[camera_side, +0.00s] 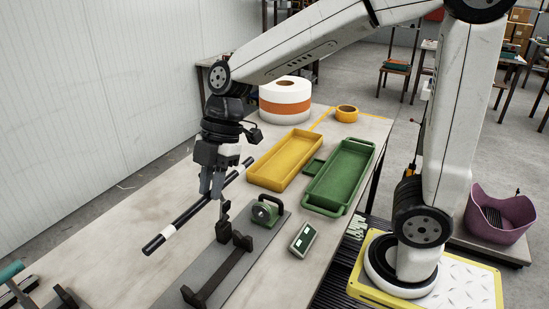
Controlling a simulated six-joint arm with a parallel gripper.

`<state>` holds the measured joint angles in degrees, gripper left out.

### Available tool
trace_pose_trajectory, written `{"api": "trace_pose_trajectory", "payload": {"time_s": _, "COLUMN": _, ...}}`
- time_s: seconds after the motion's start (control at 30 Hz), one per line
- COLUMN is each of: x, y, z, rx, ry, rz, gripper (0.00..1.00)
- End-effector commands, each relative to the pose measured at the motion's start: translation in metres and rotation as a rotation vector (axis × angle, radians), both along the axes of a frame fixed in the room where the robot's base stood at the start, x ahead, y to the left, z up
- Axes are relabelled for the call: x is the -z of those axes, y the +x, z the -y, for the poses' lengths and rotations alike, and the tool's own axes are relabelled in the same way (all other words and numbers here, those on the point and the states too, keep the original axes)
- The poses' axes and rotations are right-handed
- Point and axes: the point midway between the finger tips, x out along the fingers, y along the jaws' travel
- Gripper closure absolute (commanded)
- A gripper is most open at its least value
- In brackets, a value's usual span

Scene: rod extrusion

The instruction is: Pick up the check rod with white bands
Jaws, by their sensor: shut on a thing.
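The check rod (191,213) is a dark rod with a white band near its lower-left end and another light patch near its upper-right end. My gripper (212,194) is shut on the rod near its middle. The rod is held tilted in the picture, its lower-left end nearer the camera. It appears to be above the table, beside the grey fixture plate. The fingers hide a part of the rod's middle.
A grey plate with black supports (222,272) and a green device (266,212) lies below right. A small green-and-white box (303,239) is beside it. A yellow tray (256,179) and a green tray (310,199) stand behind. A large white-and-orange roll (286,114) and yellow tape (347,110) stand further back.

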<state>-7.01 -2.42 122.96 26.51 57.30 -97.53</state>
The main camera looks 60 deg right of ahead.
Motion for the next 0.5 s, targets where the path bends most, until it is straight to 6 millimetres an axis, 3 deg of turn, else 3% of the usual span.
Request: {"api": "trace_pose_trajectory", "payload": {"time_s": 0.5, "x": -0.0074, "y": -0.0002, "z": 0.0, "rx": 0.0, "ry": 0.0, "rz": 0.0, "gripper": 1.0}}
